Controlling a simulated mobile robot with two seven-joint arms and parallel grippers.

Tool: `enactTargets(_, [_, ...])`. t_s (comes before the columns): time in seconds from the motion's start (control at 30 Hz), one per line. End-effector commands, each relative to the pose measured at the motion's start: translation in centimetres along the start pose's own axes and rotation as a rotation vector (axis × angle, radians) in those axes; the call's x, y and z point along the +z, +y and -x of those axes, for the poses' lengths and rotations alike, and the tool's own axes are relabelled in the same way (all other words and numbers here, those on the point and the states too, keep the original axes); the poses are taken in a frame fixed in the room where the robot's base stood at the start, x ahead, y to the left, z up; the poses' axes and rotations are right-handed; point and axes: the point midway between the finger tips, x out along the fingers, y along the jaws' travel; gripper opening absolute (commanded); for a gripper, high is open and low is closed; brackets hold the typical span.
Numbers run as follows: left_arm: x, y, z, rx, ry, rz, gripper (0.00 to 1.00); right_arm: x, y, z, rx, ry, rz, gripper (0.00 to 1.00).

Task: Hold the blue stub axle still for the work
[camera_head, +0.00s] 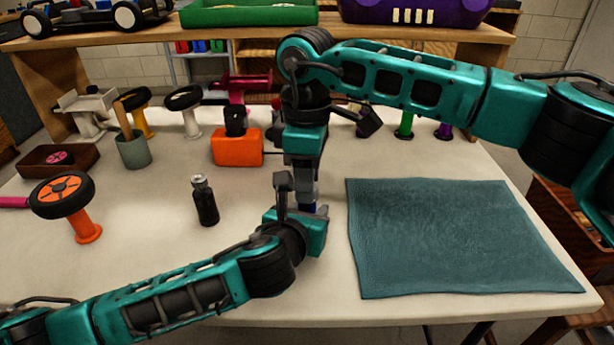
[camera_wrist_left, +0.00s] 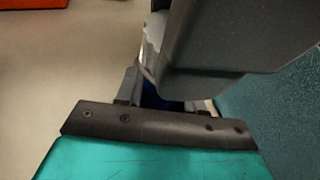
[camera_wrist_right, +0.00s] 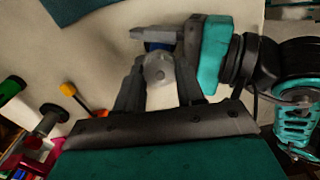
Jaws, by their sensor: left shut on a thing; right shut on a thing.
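The blue stub axle (camera_head: 312,207) is mostly hidden between my grippers; a small blue part also shows in the left wrist view (camera_wrist_left: 155,98) and the right wrist view (camera_wrist_right: 158,46). My left gripper (camera_head: 314,209) is shut on it just above the table, left of the teal mat. My right gripper (camera_head: 303,190) comes down from above, directly over the axle. It is shut on a pale grey, rounded piece (camera_wrist_right: 158,72). That piece lies against or very close to the blue part; I cannot tell whether they touch.
The teal mat (camera_head: 450,240) lies to the right. A dark bottle (camera_head: 204,200) stands to the left. An orange block (camera_head: 237,147) is behind it, and a wheel on an orange stand (camera_head: 86,228) is at the far left. A grey-green cup (camera_head: 133,150) stands behind.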

Motion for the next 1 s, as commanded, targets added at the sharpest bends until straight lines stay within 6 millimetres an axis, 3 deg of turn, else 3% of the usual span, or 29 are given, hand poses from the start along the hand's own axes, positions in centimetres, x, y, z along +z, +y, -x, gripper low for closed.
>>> enactTargets(0.3, [-0.11, 0.06, -0.01, 0.002, 0.003, 0.0, 0.05, 0.05, 0.06, 0.03, 0.001, -0.001, -0.11, 0.08])
enactTargets(0.8, [-0.11, 0.06, -0.01, 0.002, 0.002, 0.0, 0.05, 0.05, 0.06, 0.03, 0.001, -0.001, -0.127, 0.08])
enactTargets(0.83, [-0.11, 0.06, -0.01, 0.002, 0.002, 0.0, 0.05, 0.05, 0.06, 0.03, 0.001, -0.001, -0.127, 0.39])
enactTargets(1.0, [-0.11, 0.05, -0.01, 0.002, 0.002, 0.0, 0.05, 0.04, 0.05, 0.02, 0.001, 0.0, -0.126, 0.55])
